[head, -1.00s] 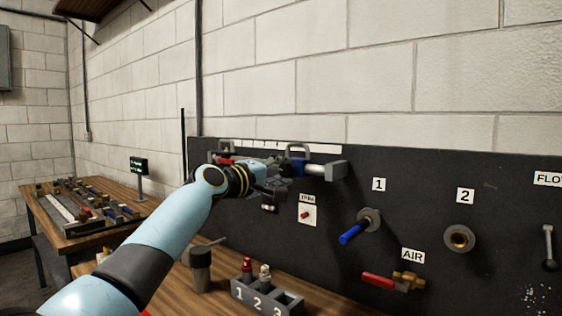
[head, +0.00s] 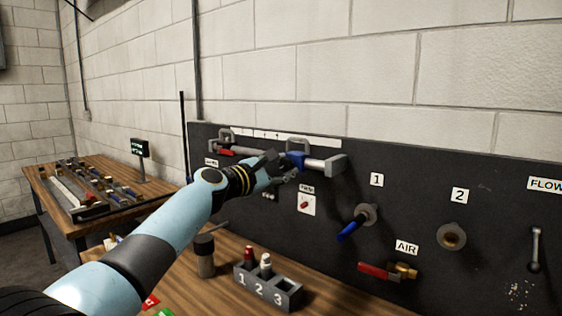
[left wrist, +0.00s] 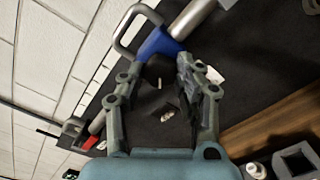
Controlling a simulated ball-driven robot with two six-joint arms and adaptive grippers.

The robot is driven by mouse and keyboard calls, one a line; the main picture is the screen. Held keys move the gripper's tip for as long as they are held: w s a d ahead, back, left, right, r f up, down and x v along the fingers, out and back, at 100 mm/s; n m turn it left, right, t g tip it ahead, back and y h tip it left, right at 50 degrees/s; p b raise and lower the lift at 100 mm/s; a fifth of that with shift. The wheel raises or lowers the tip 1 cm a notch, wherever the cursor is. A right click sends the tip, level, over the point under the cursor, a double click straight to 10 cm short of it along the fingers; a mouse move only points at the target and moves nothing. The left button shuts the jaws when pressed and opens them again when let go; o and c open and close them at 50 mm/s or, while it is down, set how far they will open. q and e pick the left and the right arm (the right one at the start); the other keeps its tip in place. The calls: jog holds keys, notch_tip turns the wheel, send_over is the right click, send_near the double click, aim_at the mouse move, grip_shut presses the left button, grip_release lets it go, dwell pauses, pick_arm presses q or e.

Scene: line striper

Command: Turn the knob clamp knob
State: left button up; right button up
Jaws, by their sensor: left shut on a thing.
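The clamp (head: 296,160) is a blue block on a pale horizontal bar, with a grey loop handle above it, on the dark wall panel. It also shows at the top of the left wrist view (left wrist: 160,46). The dark knob (left wrist: 157,72) sits just under the blue block, between my fingertips, and is hard to make out against the dark panel. My left gripper (head: 283,171) is at the clamp, with its fingers closed on the knob from both sides. In the head view the gripper hides the knob. My right gripper is out of view.
A red-marked fitting (head: 227,152) sits on the panel to the left. A blue-handled valve (head: 357,222) and red air lever (head: 379,271) are to the right, below the clamp. A numbered holder (head: 266,285) and dark jar (head: 204,257) stand on the wooden bench.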

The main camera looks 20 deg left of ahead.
pick_arm(q)
jog(key=shift+f+n, duration=0.1)
jog(key=shift+n, duration=0.5)
jog(key=shift+p, duration=0.3)
jog(key=o, duration=1.2)
jog(key=shift+c, duration=0.2)
jog(key=shift+s, duration=0.1)
jog(key=v, duration=1.1)
jog(key=shift+s+a, duration=0.15)
jog(key=shift+s, duration=0.25)
